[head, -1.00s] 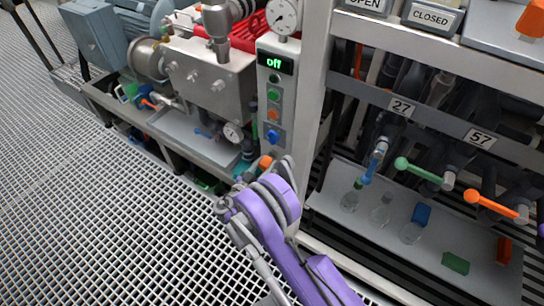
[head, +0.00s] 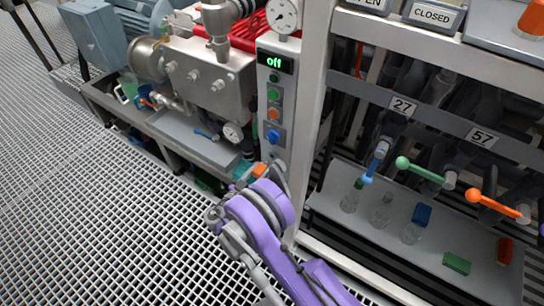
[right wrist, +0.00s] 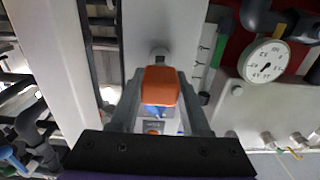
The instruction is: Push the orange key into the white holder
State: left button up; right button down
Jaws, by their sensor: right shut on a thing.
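My right gripper (right wrist: 158,112) is shut on the orange key (right wrist: 160,86), which sits between its two fingers in the right wrist view. A pale panel (right wrist: 180,25) lies behind the key, with a small round grey fitting (right wrist: 158,54) just past it. I cannot tell whether key and fitting touch. In the head view my right gripper (head: 268,172) is low in front of the white control column (head: 272,100), mostly hidden by my purple arm; a bit of orange (head: 258,170) shows beside it. I cannot pick out the white holder for certain. My left gripper is not in view.
The rack post (head: 312,120) and a shelf (head: 335,190) with bottles are right. Open grating (head: 90,200) lies left.

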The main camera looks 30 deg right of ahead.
jog(key=shift+v, duration=0.75)
jog(key=shift+f, duration=0.1)
jog(key=b, duration=0.2)
send_near(272, 174)
jog(key=shift+s+a+f, duration=0.15)
jog(key=shift+f, duration=0.05)
jog(key=shift+x, duration=2.9)
jog(key=shift+w+d, duration=0.25)
jog(key=shift+d, duration=0.3)
jog(key=shift+c, duration=1.5)
grip_release()
